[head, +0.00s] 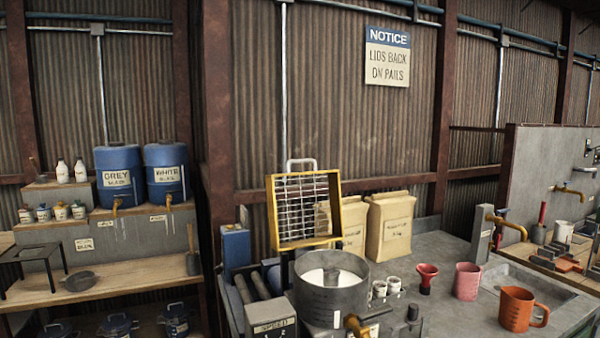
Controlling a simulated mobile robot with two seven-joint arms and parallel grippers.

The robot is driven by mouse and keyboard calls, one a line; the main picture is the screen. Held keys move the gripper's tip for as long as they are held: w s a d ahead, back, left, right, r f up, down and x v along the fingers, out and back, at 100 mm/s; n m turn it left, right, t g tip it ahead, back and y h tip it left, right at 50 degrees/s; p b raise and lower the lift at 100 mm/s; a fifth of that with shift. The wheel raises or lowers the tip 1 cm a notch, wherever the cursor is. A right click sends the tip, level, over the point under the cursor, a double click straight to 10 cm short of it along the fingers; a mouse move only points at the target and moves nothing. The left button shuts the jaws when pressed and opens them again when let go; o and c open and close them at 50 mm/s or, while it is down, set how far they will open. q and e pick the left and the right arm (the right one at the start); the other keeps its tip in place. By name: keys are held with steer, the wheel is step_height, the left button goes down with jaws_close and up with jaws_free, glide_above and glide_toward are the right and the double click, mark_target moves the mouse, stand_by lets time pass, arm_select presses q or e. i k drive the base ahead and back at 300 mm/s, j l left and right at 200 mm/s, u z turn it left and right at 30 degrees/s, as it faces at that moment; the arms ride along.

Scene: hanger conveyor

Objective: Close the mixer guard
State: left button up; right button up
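The mixer guard (335,190) is a yellow frame with a wire grid and a pale handle on its top edge. It stands raised, nearly upright, at the back of the mixer bowl. The mixer bowl (330,301) is a round grey metal drum, open at the top, with pale contents and a grey piece in the middle. A grey box marked SPEED (271,326) sits at its front left. Neither of my grippers shows in the head view.
Two paper sacks (390,228) stand behind the bowl. Small white jars (386,287), a red funnel (427,277), a pink mug (467,281) and an orange jug (517,308) stand to its right. A blue canister (236,246) is at left.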

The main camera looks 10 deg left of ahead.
mark_target(334, 175)
steer(key=j+z, duration=0.35)
steer(key=j, duration=0.5)
steer(key=j+z, duration=0.25)
steer(key=j, duration=0.6)
steer(key=k+j+z, duration=0.1)
steer(key=j+z, duration=0.15)
steer(key=j, duration=0.55)
steer(key=i+j, duration=0.45)
steer(key=j, duration=0.15)
steer(key=z, duration=0.05)
